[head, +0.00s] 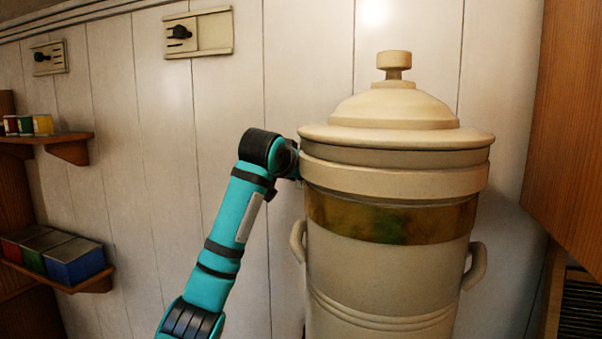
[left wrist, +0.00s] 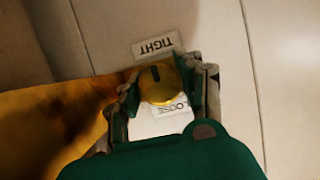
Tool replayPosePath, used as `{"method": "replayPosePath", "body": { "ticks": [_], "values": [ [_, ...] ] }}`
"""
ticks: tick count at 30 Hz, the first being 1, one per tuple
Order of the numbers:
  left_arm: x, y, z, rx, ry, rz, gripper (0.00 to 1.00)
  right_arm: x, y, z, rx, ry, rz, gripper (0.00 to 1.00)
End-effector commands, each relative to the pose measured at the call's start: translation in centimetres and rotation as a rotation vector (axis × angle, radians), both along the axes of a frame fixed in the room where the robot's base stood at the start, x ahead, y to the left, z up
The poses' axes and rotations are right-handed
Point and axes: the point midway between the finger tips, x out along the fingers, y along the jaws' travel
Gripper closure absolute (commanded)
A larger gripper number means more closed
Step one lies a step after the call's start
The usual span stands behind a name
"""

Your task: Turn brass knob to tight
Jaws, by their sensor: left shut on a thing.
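The brass knob (left wrist: 161,86) is round and yellow, with a dark mark on its face towards the upper edge. A TIGHT label (left wrist: 153,47) is above it in the left wrist view, and the mark points roughly that way. A LOOSE label (left wrist: 172,108) is below, partly covered by the knob. My left gripper (left wrist: 165,88) is shut on the knob, a finger on each side. In the head view my left arm reaches up to the left side of the large cream lidded urn (head: 390,275); the gripper and knob are hidden there. My right gripper is not in view.
The urn has a brass band (head: 390,218) and side handles (head: 298,241). A wooden cabinet (head: 568,140) is at right. Shelves at left hold small tins (head: 42,125) and coloured boxes (head: 75,262). Latch plates (head: 212,33) are on the panelled wall.

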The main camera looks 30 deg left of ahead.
Motion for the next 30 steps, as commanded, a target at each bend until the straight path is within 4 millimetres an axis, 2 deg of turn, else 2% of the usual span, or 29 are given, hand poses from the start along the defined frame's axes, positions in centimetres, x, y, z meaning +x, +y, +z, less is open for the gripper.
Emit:
{"method": "replayPosePath", "body": {
  "ticks": [1, 7, 17, 30],
  "values": [
    [0.0, 0.0, -0.2, 0.001, 0.004, 0.0, 0.62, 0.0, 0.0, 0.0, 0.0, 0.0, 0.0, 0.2],
    [0.0, 0.0, -0.1, 0.0, 0.002, 0.0, 0.38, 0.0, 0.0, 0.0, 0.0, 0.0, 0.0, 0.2],
    [-0.4, -0.1, 0.2, -0.001, -0.001, 0.0, 0.38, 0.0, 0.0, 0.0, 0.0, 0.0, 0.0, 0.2],
    [-6.1, -1.5, 2.6, 0.0, 0.0, 0.0, 0.38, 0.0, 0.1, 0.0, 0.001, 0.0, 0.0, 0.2]
  ]
}}
